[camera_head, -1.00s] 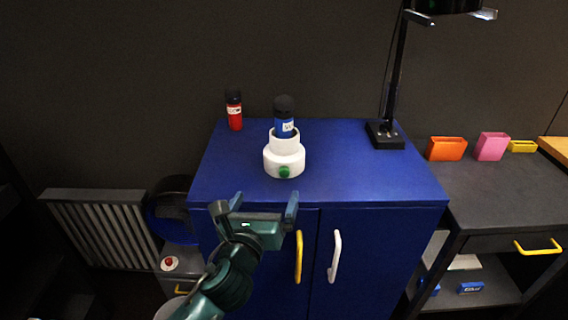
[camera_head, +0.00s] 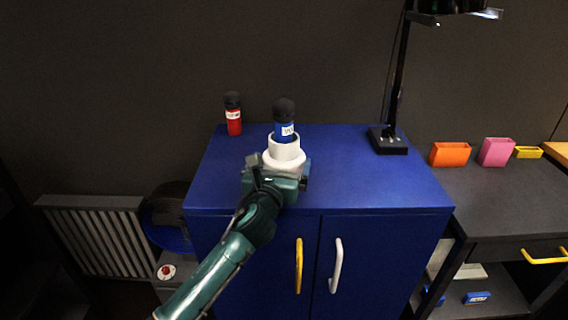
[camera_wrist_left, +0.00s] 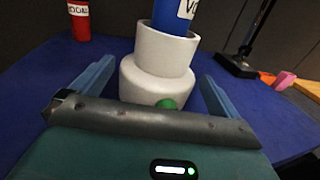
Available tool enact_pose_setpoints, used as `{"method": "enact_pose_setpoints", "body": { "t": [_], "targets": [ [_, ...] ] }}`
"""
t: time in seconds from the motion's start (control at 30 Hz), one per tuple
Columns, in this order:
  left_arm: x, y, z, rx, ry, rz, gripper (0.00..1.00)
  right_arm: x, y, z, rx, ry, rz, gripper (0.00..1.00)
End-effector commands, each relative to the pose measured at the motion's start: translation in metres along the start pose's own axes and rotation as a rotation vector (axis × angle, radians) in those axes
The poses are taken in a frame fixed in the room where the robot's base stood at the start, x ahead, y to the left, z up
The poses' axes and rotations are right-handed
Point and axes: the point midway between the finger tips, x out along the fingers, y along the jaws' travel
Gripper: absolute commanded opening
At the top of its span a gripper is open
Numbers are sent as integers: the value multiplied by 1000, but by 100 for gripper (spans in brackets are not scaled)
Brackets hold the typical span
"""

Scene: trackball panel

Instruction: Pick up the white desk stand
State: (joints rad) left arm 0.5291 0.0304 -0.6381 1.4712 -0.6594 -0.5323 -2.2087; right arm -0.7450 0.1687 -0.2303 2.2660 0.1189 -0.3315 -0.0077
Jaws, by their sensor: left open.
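The white desk stand (camera_head: 284,149) stands upright on the blue cabinet top, with a blue bottle (camera_head: 285,122) with a black cap in its upper cup. In the left wrist view the stand (camera_wrist_left: 158,72) shows a green knob (camera_wrist_left: 167,103) low on its near side. My left gripper (camera_head: 278,168) is open at the front of the stand; its fingers (camera_wrist_left: 156,88) lie on either side of the stand's lower part in the wrist view. Whether they touch it I cannot tell. The arm hides the stand's lower front in the head view. My right gripper is not in view.
A red bottle (camera_head: 233,115) stands behind left on the blue cabinet (camera_head: 400,187). A black lamp (camera_head: 388,140) stands at its back right. Orange (camera_head: 450,154) and pink (camera_head: 496,152) holders are on the dark desk. The cabinet top's right front is clear.

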Motion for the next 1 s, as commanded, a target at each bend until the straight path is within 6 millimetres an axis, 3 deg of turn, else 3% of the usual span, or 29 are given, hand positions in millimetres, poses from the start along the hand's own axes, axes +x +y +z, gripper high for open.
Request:
{"method": "enact_pose_setpoints", "body": {
  "t": [0.17,0.43,0.77,1.0],
  "targets": [
    [19,0,-1,-1,0,0,100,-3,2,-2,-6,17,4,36],
    [22,0,0,-1,0,-1,100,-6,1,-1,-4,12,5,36],
    [21,0,0,-1,1,0,74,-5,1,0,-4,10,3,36],
    [21,0,3,-1,-4,-1,74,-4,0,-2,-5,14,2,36]
  ]
}}
